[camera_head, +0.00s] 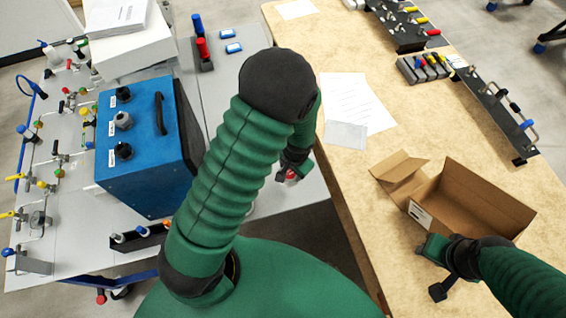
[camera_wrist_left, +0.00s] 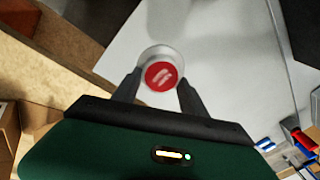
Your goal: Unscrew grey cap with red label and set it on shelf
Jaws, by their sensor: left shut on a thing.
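The grey cap with the red label (camera_wrist_left: 160,73) is between the two fingertips of my left gripper (camera_wrist_left: 158,84), seen face-on in the left wrist view. Its pale grey rim surrounds a round red label with white marks. In the head view, a small red part of the cap (camera_head: 291,175) shows at my left gripper (camera_head: 288,172), mostly hidden by my own forearm. A grey surface (camera_wrist_left: 225,50) lies behind the cap; I cannot tell whether they touch. My right gripper (camera_head: 431,272) has its fingers apart and is empty, over the wooden table beside the cardboard box.
A blue analyser box (camera_head: 140,150) with dark knobs stands on the grey bench (camera_head: 205,85) at left, among valves and tubing. The wooden table (camera_head: 345,55) at right holds papers (camera_head: 352,100), an open cardboard box (camera_head: 470,200) and fitting racks (camera_head: 495,115). A gap separates bench and table.

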